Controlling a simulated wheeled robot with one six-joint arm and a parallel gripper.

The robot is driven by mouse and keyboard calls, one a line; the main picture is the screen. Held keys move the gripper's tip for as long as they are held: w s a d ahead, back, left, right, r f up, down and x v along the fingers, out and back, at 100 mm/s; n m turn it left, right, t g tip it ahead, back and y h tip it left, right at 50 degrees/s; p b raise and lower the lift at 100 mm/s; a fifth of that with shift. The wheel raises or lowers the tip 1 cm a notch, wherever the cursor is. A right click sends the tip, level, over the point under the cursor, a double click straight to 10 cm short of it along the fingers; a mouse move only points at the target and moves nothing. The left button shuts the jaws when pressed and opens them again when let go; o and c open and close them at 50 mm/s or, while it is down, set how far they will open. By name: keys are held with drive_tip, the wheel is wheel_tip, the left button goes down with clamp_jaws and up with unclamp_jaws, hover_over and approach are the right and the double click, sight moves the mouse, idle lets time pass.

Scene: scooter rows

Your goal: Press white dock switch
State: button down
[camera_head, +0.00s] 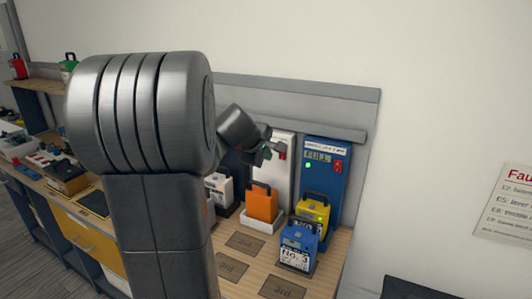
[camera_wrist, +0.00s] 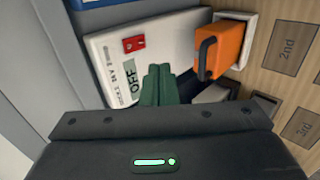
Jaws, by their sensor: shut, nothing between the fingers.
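The white dock (camera_head: 287,182) stands against the back wall, and an orange battery (camera_head: 262,204) sits on its base. In the wrist view the dock's white panel (camera_wrist: 172,48) carries a red switch (camera_wrist: 134,43) and a display (camera_wrist: 130,76) that reads OFF. My gripper (camera_head: 268,151) is in front of the dock's upper part, close to the switch. In the wrist view its green fingers (camera_wrist: 158,84) are shut and empty, over the panel below and right of the switch. I cannot tell whether they touch the panel.
A blue dock (camera_head: 326,178) with a lit green lamp stands to the right, holding a yellow battery (camera_head: 314,211). A blue battery (camera_head: 297,248) stands in front. A white battery (camera_head: 219,187) stands left.

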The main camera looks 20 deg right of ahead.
sight(282, 159)
drive_tip(key=shift+w+d+r+p+x, duration=0.2)
drive_tip(key=shift+r+p+x, duration=0.1)
drive_tip(key=shift+x, duration=1.35)
drive_tip(key=shift+w+d+r+p+x, duration=0.1)
drive_tip(key=shift+d+r+p+x, duration=0.15)
drive_tip(key=shift+x, duration=1.4)
drive_tip(key=shift+w+d+r+p+x, duration=0.2)
drive_tip(key=shift+r+x, duration=0.1)
drive_tip(key=shift+x, duration=1.3)
drive_tip(key=shift+d+f+b, duration=0.1)
drive_tip(key=shift+f+b, duration=0.2)
drive_tip(key=shift+b, duration=0.75)
drive_tip(key=shift+w+r, duration=0.1)
drive_tip(key=shift+r, duration=0.25)
